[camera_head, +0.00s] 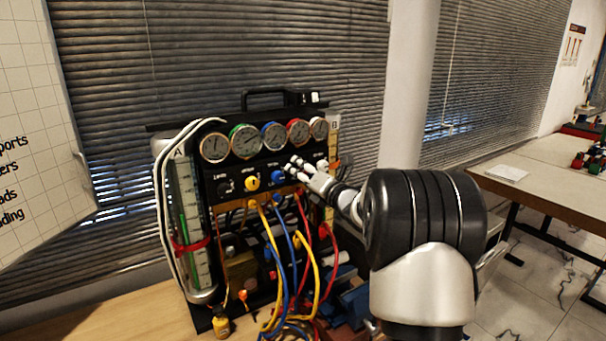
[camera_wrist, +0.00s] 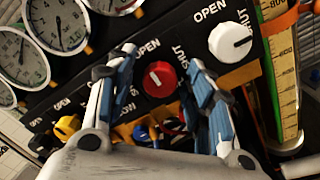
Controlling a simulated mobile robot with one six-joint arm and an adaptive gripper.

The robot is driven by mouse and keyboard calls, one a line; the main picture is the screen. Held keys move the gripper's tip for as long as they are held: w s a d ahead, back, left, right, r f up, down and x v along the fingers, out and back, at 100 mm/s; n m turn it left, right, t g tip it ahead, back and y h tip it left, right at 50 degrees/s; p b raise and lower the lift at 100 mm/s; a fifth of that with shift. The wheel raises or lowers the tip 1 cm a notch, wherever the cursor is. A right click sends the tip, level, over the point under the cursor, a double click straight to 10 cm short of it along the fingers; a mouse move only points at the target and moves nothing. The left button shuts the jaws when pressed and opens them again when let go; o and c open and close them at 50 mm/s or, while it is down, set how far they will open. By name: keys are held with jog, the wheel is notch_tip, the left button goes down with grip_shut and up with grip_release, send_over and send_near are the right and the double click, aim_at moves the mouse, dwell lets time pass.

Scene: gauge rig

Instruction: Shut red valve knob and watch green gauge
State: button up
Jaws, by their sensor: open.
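The red valve knob (camera_wrist: 159,79) is on the black panel in the wrist view, with an OPEN label at its upper left and a SHUT label at its upper right. A pale mark shows on its face; its exact direction is hard to tell. My gripper (camera_wrist: 161,58) is open, with one blue-padded finger on each side of the knob; I cannot tell whether they touch it. In the head view my gripper (camera_head: 299,167) is at the panel's right half and hides the red knob. The green-rimmed gauge (camera_head: 246,141) is second from the left; its reading is too small to tell.
A white knob (camera_wrist: 230,41) is close to my right finger, and a yellow knob (camera_wrist: 67,127) is at lower left. Yellow, blue and red hoses (camera_head: 285,255) hang below the panel. A clear cylinder (camera_head: 187,220) stands at the rig's left.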

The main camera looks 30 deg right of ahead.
jog(key=shift+c, duration=0.2)
jog(key=c, duration=1)
jog(key=shift+c, duration=0.2)
jog(key=shift+m, duration=0.3)
jog(key=m, duration=0.3)
jog(key=shift+m, duration=0.3)
jog(key=m, duration=0.4)
jog(key=shift+m+p, duration=0.3)
jog(key=m+p, duration=0.2)
jog(key=m, duration=0.3)
jog(key=shift+r, duration=0.1)
jog(key=shift+m+p, duration=0.95)
jog(key=shift+m, duration=1.05)
